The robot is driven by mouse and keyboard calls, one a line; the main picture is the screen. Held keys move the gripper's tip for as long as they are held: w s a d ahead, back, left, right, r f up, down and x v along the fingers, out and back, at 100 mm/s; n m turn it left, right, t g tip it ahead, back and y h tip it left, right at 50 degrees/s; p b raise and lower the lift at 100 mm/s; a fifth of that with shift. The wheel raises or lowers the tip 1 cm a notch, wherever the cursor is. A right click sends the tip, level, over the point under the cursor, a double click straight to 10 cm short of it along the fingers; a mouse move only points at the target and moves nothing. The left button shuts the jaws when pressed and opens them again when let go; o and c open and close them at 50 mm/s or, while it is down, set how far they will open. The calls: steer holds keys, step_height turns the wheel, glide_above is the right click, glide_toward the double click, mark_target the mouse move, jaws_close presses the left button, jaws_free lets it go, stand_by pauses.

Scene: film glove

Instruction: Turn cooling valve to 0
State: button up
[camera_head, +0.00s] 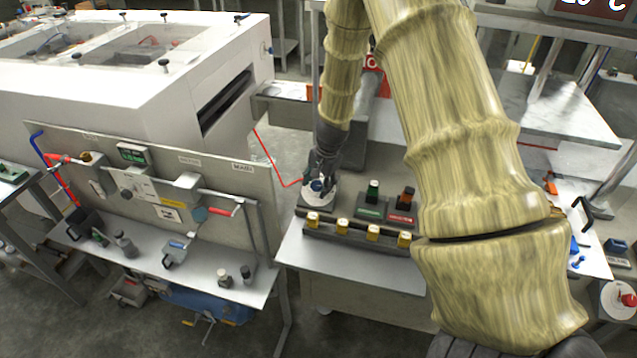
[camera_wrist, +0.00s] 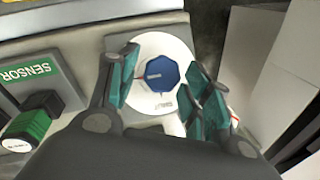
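The blue valve knob (camera_wrist: 157,74) sits on a round white dial plate (camera_wrist: 160,104) with small printing that I cannot read. In the head view the dial plate (camera_head: 319,199) shows beneath my gripper (camera_head: 318,183), at the left end of the middle table. My gripper in the wrist view (camera_wrist: 160,85) is open, one finger on each side of the knob. A gap shows between the fingers and the knob. A light line on the knob faces the lower left; what it points to on the scale is unclear.
In the head view, a green button box (camera_head: 372,200), a red one (camera_head: 403,207) and several yellow-topped blocks (camera_head: 373,233) are close by. A panel (camera_head: 150,190) with pipes stands left.

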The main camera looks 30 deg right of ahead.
steer(key=c, duration=0.7)
steer(key=shift+r+n, duration=0.1)
steer(key=shift+n, duration=0.2)
steer(key=shift+w+a+n+g+h+p, duration=0.1)
steer(key=shift+n+g+h+p, duration=0.2)
steer(key=shift+n+g+p, duration=0.4)
steer(key=n+g+h, duration=0.1)
steer(key=n, duration=0.2)
steer(key=shift+w+a, duration=0.1)
steer(key=n+h, duration=0.1)
steer(key=n, duration=0.2)
steer(key=n+g+h+b, duration=0.1)
steer(key=n, duration=0.2)
steer(key=shift+w+a+f+g, duration=0.15)
steer(key=shift+a+f+g, duration=0.05)
steer(key=shift+g, duration=0.1)
steer(key=n+h, duration=0.1)
steer(key=n, duration=0.1)
steer(key=n+h+b, duration=0.1)
steer(key=n+h, duration=0.1)
steer(key=n, duration=0.1)
steer(key=shift+a, duration=0.2)
